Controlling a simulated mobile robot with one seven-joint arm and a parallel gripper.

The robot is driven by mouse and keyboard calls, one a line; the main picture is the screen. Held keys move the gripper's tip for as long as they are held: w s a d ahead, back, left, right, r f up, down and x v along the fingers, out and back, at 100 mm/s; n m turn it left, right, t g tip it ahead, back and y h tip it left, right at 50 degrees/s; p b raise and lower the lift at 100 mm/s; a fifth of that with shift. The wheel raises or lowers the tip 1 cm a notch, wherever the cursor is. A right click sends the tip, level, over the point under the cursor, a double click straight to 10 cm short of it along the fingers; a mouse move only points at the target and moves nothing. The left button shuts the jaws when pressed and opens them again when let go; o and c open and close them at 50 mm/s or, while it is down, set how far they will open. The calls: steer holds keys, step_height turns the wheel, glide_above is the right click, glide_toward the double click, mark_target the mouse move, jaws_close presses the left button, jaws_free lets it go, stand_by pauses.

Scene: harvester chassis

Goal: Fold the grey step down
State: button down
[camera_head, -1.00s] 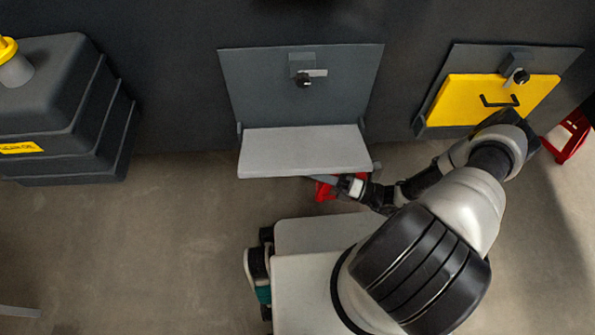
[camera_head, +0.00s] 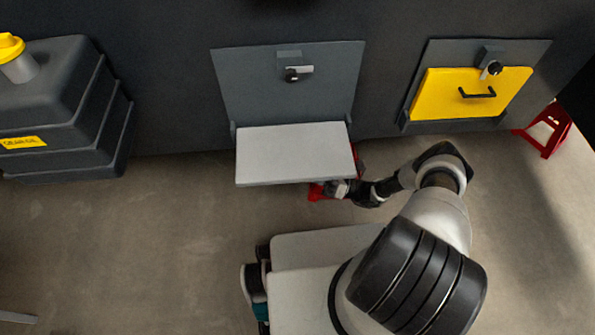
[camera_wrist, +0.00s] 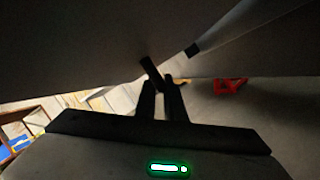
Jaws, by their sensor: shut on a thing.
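The grey step (camera_head: 295,153) juts out from the dark panel in the head view, hinged along its rear edge and lying near level. My gripper (camera_head: 338,188) is at its front right edge, partly hidden beneath it. In the wrist view the two dark fingers (camera_wrist: 160,95) are close together on a small dark piece (camera_wrist: 150,70) under the large dim surface of the step (camera_wrist: 85,50). I take this piece to be part of the step. The exact contact is in shadow.
The grey back plate (camera_head: 290,95) carries a latch (camera_head: 293,75). A yellow panel (camera_head: 470,92) with a handle is to the right, and a red stand (camera_head: 548,130) stands beyond it. A stacked dark tank (camera_head: 60,115) is at left. Open floor lies at lower left.

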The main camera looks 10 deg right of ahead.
steer(key=shift+w+f, duration=0.1)
steer(key=shift+w, duration=0.05)
steer(key=c, duration=2.1)
jaws_free()
steer(key=shift+d, duration=0.1)
steer(key=v, duration=0.7)
steer(key=shift+d+f, duration=0.1)
steer(key=shift+d, duration=0.1)
